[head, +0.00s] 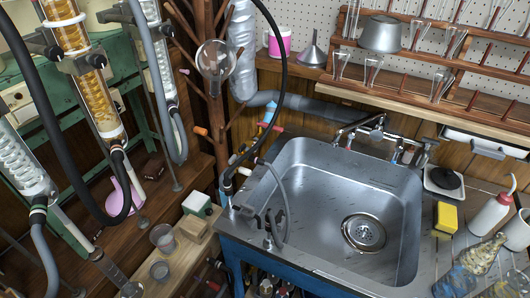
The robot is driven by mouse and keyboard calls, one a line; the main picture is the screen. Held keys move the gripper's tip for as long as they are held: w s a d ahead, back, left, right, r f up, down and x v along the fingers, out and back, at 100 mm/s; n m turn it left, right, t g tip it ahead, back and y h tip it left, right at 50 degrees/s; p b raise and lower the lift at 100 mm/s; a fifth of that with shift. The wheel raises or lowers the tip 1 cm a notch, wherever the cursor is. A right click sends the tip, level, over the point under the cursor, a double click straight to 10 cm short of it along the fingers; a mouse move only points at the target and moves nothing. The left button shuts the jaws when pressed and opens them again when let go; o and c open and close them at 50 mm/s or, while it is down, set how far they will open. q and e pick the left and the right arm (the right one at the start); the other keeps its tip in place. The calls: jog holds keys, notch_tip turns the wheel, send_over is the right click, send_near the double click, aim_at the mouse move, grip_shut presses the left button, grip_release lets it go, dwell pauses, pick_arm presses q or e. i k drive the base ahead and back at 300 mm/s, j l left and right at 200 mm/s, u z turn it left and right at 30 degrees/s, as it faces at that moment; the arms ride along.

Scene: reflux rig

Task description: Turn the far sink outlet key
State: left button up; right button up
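The steel sink (318,200) fills the middle right of the head view, with a round drain (364,233) in its basin. At its near left corner stands a small dark outlet fitting (268,222), with a grey hose curving down to it. A black hose (284,70) loops down to a second fitting (228,182) further back by the sink's left edge. Small blue and red handles (268,126) show behind that, by the wood wall. I cannot tell which part is the far outlet key or how it is turned. Neither gripper is in view.
A chrome faucet (375,134) stands at the sink's back edge. Glass condensers (82,65) and hoses crowd the left. A wooden peg stand (212,110) rises left of the sink. A yellow sponge (445,218) and white bottle (490,216) are on the right counter. The basin is empty.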

aim_at(241, 150)
jog(key=k+l+z, duration=0.5)
jog(key=l, duration=0.15)
jog(key=l+z, duration=0.2)
jog(key=l, duration=0.15)
